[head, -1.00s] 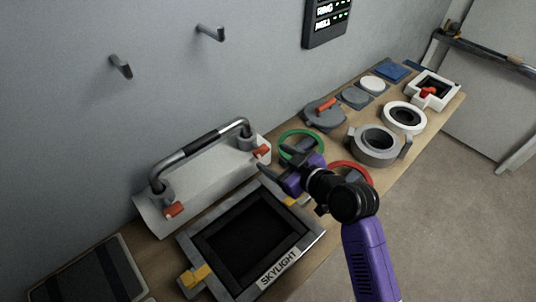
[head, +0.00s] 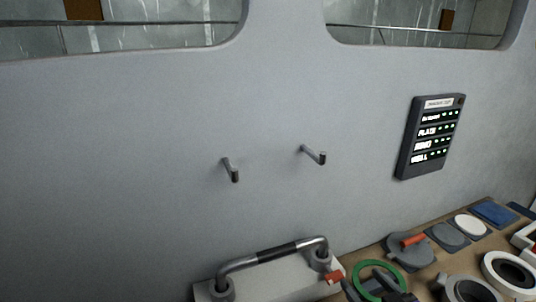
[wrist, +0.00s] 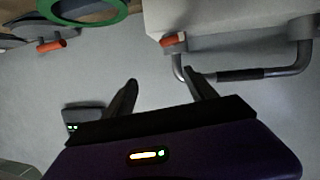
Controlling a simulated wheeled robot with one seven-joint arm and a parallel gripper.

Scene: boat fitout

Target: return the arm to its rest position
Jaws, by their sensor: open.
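My gripper (wrist: 160,80) is open and empty in the wrist view, with its two dark fingers apart and nothing between them. In the head view only its dark fingers (head: 372,284) show at the bottom edge, in front of the green ring (head: 358,273). The rest of my arm is below the head picture. The wrist view also shows the green ring (wrist: 85,17) at top left and the grab handle (wrist: 245,75) at right. I cannot tell the exact gap between the fingers and these things.
The white panel with the grab handle (head: 262,256) stands by the wall. A grey round fitting with an orange lever (head: 412,252), several discs and rings fill the bench to the right. Two hooks (head: 229,170) (head: 314,155) and a lit display (head: 430,137) are on the wall.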

